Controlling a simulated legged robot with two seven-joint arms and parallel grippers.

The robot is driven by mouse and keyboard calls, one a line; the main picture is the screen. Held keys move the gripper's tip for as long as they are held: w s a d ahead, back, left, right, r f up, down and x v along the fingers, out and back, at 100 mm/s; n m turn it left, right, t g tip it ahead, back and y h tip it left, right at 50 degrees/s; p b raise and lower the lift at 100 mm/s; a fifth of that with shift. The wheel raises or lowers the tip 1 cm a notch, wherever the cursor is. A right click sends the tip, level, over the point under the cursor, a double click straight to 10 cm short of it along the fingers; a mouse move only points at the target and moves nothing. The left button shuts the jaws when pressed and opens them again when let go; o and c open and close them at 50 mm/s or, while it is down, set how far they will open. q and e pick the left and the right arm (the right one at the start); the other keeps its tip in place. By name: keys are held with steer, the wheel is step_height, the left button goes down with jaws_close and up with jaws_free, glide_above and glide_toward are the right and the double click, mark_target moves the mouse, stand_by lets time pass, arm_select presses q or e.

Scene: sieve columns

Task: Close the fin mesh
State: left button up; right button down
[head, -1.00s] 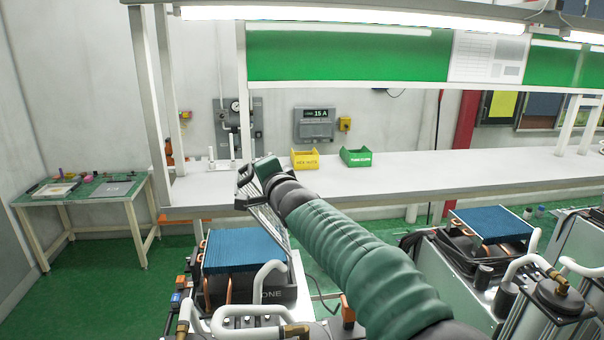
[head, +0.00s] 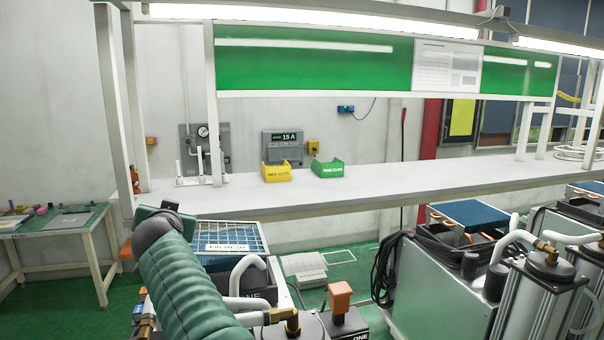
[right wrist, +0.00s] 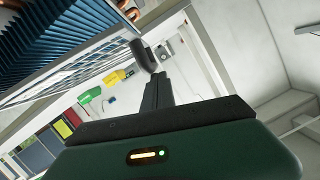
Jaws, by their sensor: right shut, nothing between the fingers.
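The fin mesh (head: 228,238), a pale framed grid with a "FIN MESH" label, lies over the blue fin block (head: 215,262) in the lower left of the head view. It looks nearly flat there; whether it touches the block all round is unclear. In the right wrist view the mesh frame (right wrist: 95,72) runs along the blue fins (right wrist: 70,35) at upper left. My right gripper (right wrist: 147,58) is shut and empty, close beside the frame; contact cannot be told. In the head view its green body shows at the mesh's left side. My left gripper is not in view.
A second unit with blue fins (head: 475,215) stands right. The bench (head: 400,178) behind holds a yellow bin (head: 277,172) and a green bin (head: 328,168).

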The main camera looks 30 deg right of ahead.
steer(key=f, duration=0.1)
steer(key=f+b, duration=0.2)
steer(key=shift+w+d+f, duration=0.2)
steer(key=shift+w+f, duration=0.05)
steer(key=shift+f, duration=0.15)
steer(key=shift+a+f, duration=0.2)
steer(key=shift+a, duration=0.2)
steer(key=shift+s, duration=0.1)
